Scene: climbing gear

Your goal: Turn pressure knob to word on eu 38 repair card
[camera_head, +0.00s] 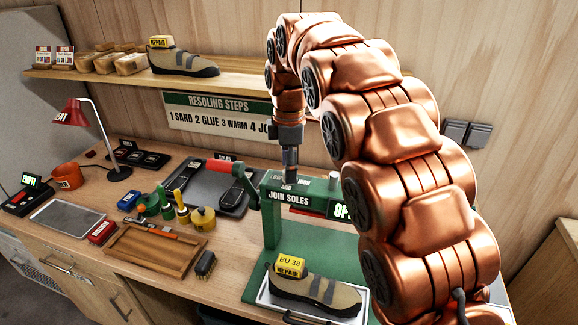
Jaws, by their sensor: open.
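The yellow EU 38 repair card (291,262) stands on a tan and grey climbing shoe (315,291) at the front. It reads "EU 38" and "REPAIR"; I make out no other word on it. The green press labelled JOIN SOLES (291,198) stands behind the shoe, with a lit green display (342,211) starting "OP", cut off by my arm. My gripper (290,178) points down at the top of the press, open. I cannot tell whether it touches anything. I cannot make out a pressure knob; it may be hidden by my gripper or arm.
A red-handled lever (222,166) sticks out left of the press. Left of it lie a dark tray (208,182), glue bottles, a wooden tray (152,252) and a brush (205,264). A red lamp (70,114) stands far left. A shelf (110,77) with another shoe runs above.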

